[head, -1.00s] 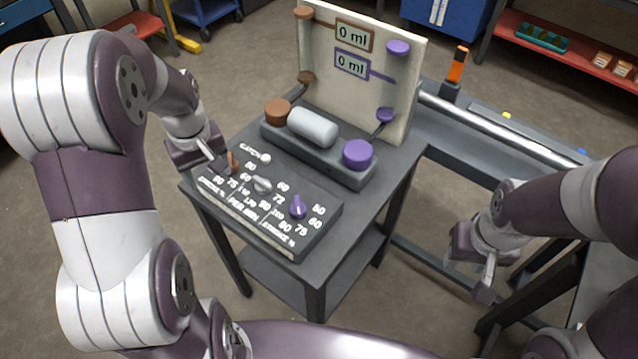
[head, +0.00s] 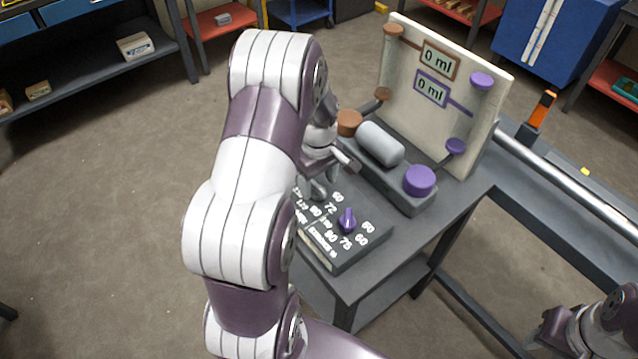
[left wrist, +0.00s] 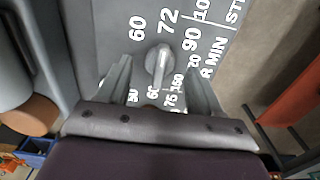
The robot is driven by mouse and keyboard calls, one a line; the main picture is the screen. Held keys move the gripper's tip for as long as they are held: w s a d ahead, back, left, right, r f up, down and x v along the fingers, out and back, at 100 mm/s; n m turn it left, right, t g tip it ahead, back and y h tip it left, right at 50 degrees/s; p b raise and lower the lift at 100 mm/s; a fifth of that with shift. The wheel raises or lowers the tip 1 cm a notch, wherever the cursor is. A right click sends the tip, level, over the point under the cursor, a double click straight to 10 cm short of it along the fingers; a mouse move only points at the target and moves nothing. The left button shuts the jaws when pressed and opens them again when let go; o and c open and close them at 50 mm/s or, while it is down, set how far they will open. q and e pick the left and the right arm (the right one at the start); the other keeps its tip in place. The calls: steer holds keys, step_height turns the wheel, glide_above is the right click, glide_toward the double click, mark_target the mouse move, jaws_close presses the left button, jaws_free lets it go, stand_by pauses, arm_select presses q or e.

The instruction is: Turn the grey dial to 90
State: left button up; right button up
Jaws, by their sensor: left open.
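The grey dial (left wrist: 158,62) is a round knob with a raised grip bar, on the dark panel among white numbers 60, 72 and 90. Its bar runs nearly up and down in the left wrist view, tilted slightly right at the top. My left gripper (left wrist: 160,84) is open, with one finger on each side of the dial; contact cannot be told. In the head view the grey dial (head: 318,190) is partly hidden by my left gripper (head: 325,172). My right gripper (head: 545,338) is at the lower right, its fingertips unclear.
A purple dial (head: 347,220) stands close by on the same panel. Behind it are a grey cylinder (head: 380,143), a brown cap (head: 349,122) and a purple cap (head: 419,181). An upright board (head: 470,110) carries two displays reading 0 ml.

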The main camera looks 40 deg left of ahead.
arm_select(q)
step_height(320, 180, down, 2)
steer(key=shift+f, duration=0.1)
steer(key=c, duration=1.1)
steer(key=shift+o, duration=0.2)
steer(key=m, duration=0.1)
steer(key=m+p, duration=0.1)
steer(key=m, duration=0.1)
steer(key=shift+r+m+p, duration=0.2)
steer(key=shift+m+p, duration=0.1)
steer(key=shift+a+m+p, duration=0.1)
steer(key=shift+m+p, duration=0.65)
steer(key=shift+m, duration=1.85)
